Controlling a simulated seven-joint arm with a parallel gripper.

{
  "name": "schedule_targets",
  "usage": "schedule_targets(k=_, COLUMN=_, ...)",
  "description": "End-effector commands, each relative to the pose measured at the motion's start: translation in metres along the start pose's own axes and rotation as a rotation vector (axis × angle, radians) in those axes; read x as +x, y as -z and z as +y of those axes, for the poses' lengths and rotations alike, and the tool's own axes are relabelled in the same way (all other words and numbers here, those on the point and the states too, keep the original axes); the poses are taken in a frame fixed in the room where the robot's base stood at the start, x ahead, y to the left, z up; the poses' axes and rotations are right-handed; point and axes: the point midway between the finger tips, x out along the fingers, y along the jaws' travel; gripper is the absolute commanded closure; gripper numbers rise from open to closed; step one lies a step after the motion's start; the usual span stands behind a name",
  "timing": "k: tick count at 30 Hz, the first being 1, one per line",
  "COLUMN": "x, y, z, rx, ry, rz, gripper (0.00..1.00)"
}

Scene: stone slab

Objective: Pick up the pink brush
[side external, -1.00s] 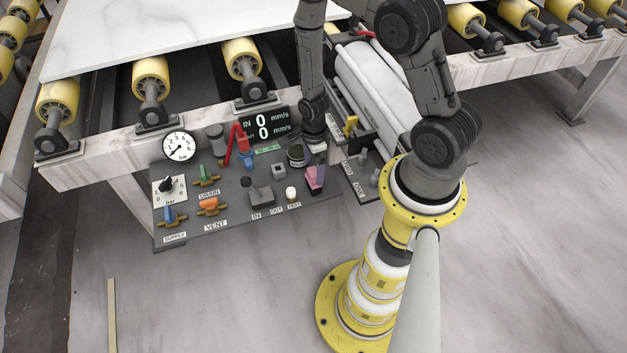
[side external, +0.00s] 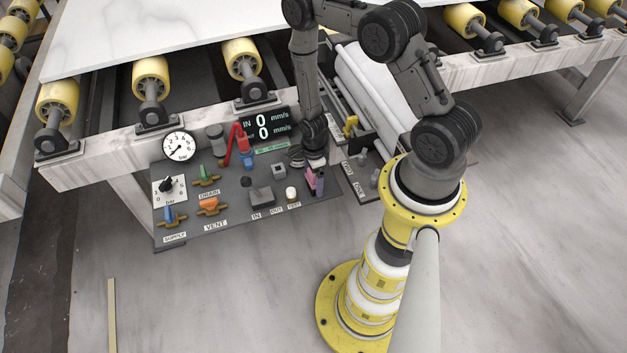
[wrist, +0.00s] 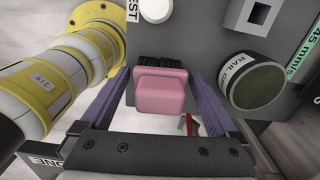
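The pink brush (wrist: 160,92) is a pink block with dark bristles, seen in the wrist view against the grey control panel. It also shows in the side view (side external: 309,178) at the panel's right end, partly covered by my gripper. My gripper (wrist: 159,78) has two purple fingers, one on each side of the brush. Gaps show between the fingers and the pink block, so the gripper is open around it. In the side view one purple finger (side external: 319,184) shows just right of the brush.
A round dark-topped can (wrist: 257,84) with a label stands close to the right finger. A white button (wrist: 156,10) lies beyond the brush. The panel (side external: 235,205) carries several valves and knobs. A red lever (side external: 236,143) rises left of my wrist. Rollers line the back.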

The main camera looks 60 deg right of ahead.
Motion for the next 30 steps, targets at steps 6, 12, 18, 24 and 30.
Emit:
schedule_targets(k=6, x=0.0, y=0.0, z=0.0, rx=0.0, ry=0.0, rz=0.0, gripper=0.47)
schedule_targets(k=12, x=0.0, y=0.0, z=0.0, rx=0.0, ry=0.0, rz=0.0, gripper=0.83)
schedule_targets(k=18, x=0.0, y=0.0, z=0.0, rx=0.0, ry=0.0, rz=0.0, gripper=0.85)
schedule_targets(k=24, x=-0.005, y=0.0, z=0.0, rx=0.0, ry=0.001, rz=0.0, gripper=0.85)
schedule_targets(k=30, x=-0.025, y=0.0, z=-0.001, rx=0.0, ry=0.003, rz=-0.001, gripper=0.85)
